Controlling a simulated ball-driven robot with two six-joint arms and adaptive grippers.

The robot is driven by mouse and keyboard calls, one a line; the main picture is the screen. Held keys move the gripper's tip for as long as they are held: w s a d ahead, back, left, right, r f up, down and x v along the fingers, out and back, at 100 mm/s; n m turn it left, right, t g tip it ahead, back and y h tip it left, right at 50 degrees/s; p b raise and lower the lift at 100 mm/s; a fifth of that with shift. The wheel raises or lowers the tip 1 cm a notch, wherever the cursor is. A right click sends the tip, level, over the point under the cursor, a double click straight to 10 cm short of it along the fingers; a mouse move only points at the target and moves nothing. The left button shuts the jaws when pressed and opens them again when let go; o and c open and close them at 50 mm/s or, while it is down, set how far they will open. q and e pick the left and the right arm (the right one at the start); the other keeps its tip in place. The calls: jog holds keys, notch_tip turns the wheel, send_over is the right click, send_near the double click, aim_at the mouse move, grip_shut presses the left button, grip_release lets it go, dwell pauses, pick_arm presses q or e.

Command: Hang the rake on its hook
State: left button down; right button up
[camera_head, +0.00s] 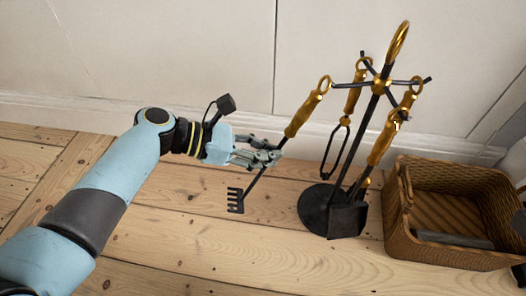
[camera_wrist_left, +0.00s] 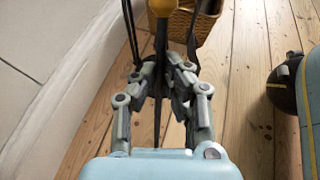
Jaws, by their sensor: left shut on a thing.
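The rake has a gold handle (camera_head: 303,117) with a ring at its top, a thin black shaft and a toothed black head (camera_head: 235,200). My left gripper (camera_head: 268,157) is shut on its shaft just below the handle and holds it tilted, head down to the left, above the floor. The left wrist view also shows the shaft (camera_wrist_left: 157,95) between the fingers. The stand (camera_head: 360,152) has a round black base and short hook arms at the top. The rake's ring is by the left hook arm (camera_head: 340,85); I cannot tell whether it is on it.
Tongs (camera_head: 338,145) and a shovel (camera_head: 348,218) hang on the stand. A wicker basket (camera_head: 402,238) with a grey item inside stands right of it. The pale wall (camera_head: 190,50) is close behind. Floorboards in front are clear.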

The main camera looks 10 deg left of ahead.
pick_arm(q)
jog(key=shift+w+d+f, duration=0.1)
jog(key=shift+w+d, duration=0.15)
jog(key=shift+d, duration=0.45)
jog(key=shift+d+f, duration=0.1)
jog(key=shift+d, duration=0.1)
jog(key=shift+w+d+f, duration=0.1)
jog(key=shift+d+f, duration=0.15)
jog(key=shift+f, duration=0.05)
pick_arm(e)
jog(key=shift+d+f+g, duration=0.1)
jog(key=shift+f+g, duration=0.2)
jog(key=shift+f, duration=0.7)
jog(key=shift+r, duration=0.1)
